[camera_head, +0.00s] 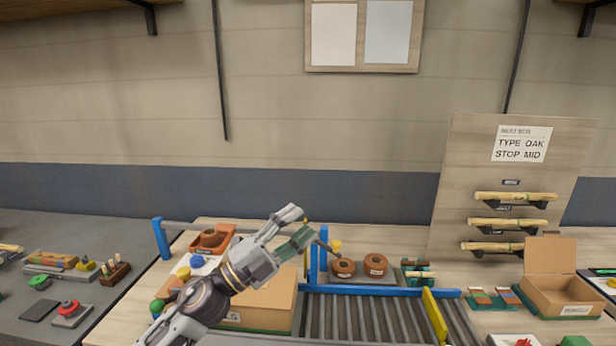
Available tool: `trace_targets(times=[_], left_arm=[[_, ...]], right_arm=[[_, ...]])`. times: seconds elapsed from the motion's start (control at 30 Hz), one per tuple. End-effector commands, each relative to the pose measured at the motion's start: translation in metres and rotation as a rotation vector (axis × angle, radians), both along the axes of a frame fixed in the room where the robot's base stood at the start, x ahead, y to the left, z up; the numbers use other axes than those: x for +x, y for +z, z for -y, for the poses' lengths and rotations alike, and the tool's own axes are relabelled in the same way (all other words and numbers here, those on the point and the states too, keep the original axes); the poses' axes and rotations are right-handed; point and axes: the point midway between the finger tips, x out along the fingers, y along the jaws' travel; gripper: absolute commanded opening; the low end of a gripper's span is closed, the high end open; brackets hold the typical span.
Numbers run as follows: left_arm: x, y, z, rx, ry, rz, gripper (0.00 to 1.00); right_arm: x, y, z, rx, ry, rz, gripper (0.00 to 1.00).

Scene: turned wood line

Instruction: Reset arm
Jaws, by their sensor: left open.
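My left gripper (302,225) reaches in from the lower left of the head view. Its two fingers are spread apart with nothing between them. It is raised in front of a cardboard box (268,305) and hides part of it and of the blue frame of the roller conveyor (375,318). My right gripper does not show in this view.
Two brown round pieces (375,264) sit on a tray behind the conveyor. An orange bin (216,240) stands to the left. A board (470,150) with turned wood spindles (515,197) and an open cardboard box (560,280) are at the right. A yellow bar (435,316) crosses the conveyor.

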Motion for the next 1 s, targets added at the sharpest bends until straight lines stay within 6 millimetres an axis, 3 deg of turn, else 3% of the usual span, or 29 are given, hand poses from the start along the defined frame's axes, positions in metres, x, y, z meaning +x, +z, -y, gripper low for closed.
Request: trace_targets(times=[0.27,0.47,0.73,1.0], left_arm=[[0.022,-0.018,-0.043,-0.215,0.190,-0.208,0.46],[0.034,-0.048,-0.077,-0.336,0.333,-0.382,0.46],[0.037,-0.108,-0.123,-0.462,0.525,-0.643,0.46],[0.017,-0.185,-0.160,-0.539,0.707,-0.935,0.46]], right_arm=[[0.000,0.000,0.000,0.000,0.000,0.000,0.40],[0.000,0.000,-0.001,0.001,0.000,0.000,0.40],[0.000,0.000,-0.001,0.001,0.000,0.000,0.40],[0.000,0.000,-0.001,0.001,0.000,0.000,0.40]])
